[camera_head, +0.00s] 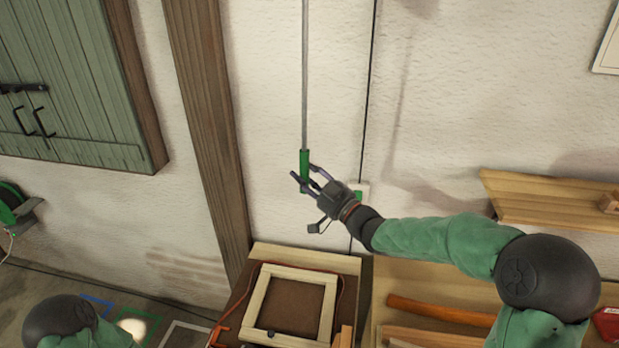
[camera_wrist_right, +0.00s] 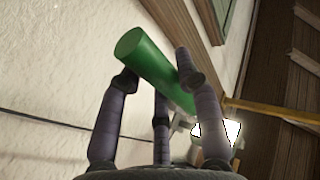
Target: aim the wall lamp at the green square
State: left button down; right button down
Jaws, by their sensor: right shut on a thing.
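A thin grey rod (camera_head: 305,75) hangs down along the wall and ends in a green handle (camera_head: 304,165). My right gripper (camera_head: 307,180) is shut on this handle. In the right wrist view the fingers close around the green handle (camera_wrist_right: 150,60), whose end sticks out past them. The green square (camera_head: 143,316) is an outline at the lower left, partly hidden by my left arm. A bright light spot (camera_head: 150,325) lies at least partly inside it. The lamp itself is not in the head view. My left gripper is not in view.
A blue outline (camera_head: 97,303) and a pale outline (camera_head: 185,335) flank the green one. A wooden post (camera_head: 208,115) stands left of the rod, and a shelf (camera_head: 545,200) is at the right.

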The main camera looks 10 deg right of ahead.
jog(key=shift+d+r, duration=0.1)
jog(key=shift+r, duration=0.2)
jog(key=c, duration=0.9)
grip_release()
jog(key=shift+o, duration=0.3)
jog(key=shift+f, duration=0.15)
jog(key=v, duration=1.2)
jog(key=shift+f, duration=0.15)
